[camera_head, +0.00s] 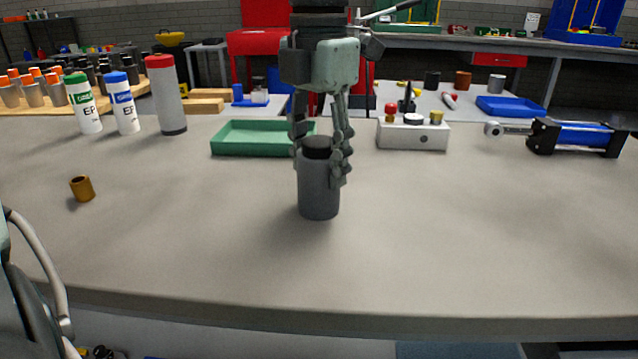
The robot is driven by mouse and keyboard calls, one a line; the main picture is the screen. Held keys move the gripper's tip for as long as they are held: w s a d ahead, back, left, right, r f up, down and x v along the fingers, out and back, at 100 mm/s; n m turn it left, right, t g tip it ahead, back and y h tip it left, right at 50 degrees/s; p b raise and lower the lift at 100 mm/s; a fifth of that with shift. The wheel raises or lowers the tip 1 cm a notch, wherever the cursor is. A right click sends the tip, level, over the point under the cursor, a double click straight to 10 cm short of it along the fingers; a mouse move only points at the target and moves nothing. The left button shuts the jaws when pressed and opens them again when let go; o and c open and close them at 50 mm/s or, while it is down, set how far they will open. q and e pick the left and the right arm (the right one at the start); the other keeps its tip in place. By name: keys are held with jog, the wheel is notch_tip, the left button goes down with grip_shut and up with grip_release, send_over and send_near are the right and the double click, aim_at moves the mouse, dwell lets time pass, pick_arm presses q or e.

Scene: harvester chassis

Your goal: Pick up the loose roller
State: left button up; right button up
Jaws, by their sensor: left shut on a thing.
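The loose roller (319,196) is a dark grey upright cylinder with a narrower black top, near the middle of the grey workbench (450,250). My left gripper (322,165) points down from above, with its fingers on both sides of the roller's upper part, shut on it. The fingers hide part of the roller's top and sides. I cannot tell whether its base touches the bench or is just above it. My right gripper is not in view.
A green tray (250,152) lies behind the roller. A white block with knobs (412,137) and a blue and black cylinder (577,137) are to the right. A brass bushing (82,188) and several bottles (125,104) are to the left. The bench front is clear.

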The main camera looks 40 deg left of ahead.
pick_arm(q)
grip_shut()
jog(key=shift+r, duration=0.1)
